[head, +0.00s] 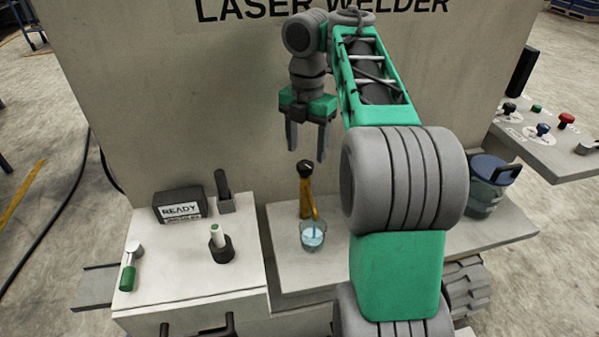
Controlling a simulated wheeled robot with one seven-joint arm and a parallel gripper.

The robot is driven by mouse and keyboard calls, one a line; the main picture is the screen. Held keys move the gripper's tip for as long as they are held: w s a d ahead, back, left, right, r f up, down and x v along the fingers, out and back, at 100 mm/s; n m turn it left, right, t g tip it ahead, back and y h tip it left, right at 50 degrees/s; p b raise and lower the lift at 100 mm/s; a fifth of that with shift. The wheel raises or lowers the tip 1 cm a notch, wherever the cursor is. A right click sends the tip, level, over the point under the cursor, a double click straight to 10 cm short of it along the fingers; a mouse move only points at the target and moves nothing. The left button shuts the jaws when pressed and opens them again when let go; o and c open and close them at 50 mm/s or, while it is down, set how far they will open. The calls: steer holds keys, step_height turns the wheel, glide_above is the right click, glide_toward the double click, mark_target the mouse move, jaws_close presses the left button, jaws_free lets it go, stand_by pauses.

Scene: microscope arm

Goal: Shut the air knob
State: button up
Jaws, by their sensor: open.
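My gripper (306,155) hangs with its fingers pointing down and apart, with nothing between them. It appears just above a brass tap (305,197) with a black knob (305,168) on top; the exact gap is hard to judge. Several knobs sit on the side panel (556,155) at the right: a blue knob (543,129), a red knob (566,120), a black knob (509,108) and a small green one (536,108). The panel labels are too small to read, so I cannot tell which knob is the air knob.
A glass (312,236) with blue liquid stands below the tap.

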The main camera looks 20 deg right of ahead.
mark_target(305, 164)
step_height(305, 164, down, 4)
steer(key=shift+w+a+f+b, duration=0.1)
steer(key=shift+b, duration=1.15)
steer(key=shift+c, duration=0.5)
